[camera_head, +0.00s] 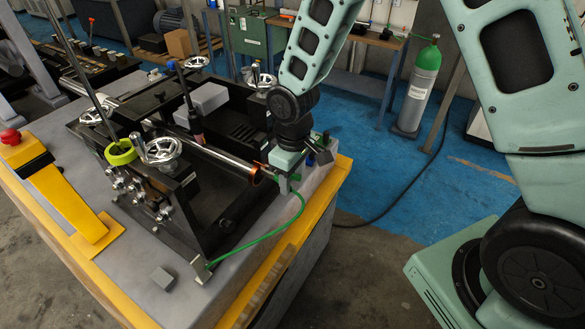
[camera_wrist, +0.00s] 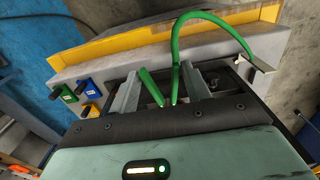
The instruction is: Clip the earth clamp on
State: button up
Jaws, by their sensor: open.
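My gripper (camera_head: 283,181) is low over the right end of the bench, beside the copper-coloured end of a steel tube (camera_head: 225,160). In the wrist view my gripper (camera_wrist: 160,90) is open, its two grey fingers apart. The green handles of the earth clamp (camera_wrist: 152,87) stand between the fingers, in a V. I cannot tell if they touch either finger. The clamp's jaws are hidden. Its green cable (camera_head: 292,222) curves down to a grey metal bracket (camera_head: 201,269) at the bench's front edge; the cable also arcs up in the wrist view (camera_wrist: 178,40).
A black fixture (camera_head: 190,215) with silver handwheels fills the bench middle. A yellow post with a red button (camera_head: 62,195) stands at left. Green, blue (camera_wrist: 90,86) and yellow parts sit close to my gripper. A small grey block (camera_head: 163,278) lies in front.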

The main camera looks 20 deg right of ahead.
notch_tip(320, 180, up, 17)
jog(key=b, duration=0.3)
jog(key=shift+r+b, duration=0.2)
jog(key=shift+b, duration=0.15)
jog(key=shift+s, duration=0.1)
jog(key=s+a+f+b, duration=0.2)
jog(key=s+f+b, duration=0.2)
jog(key=s, duration=0.6)
jog(key=s+a+f+b, duration=0.3)
jog(key=s+f+b, duration=0.1)
jog(key=s+f, duration=0.5)
jog(key=s, duration=0.2)
jog(key=shift+s+n, duration=0.3)
jog(key=shift+r, duration=0.1)
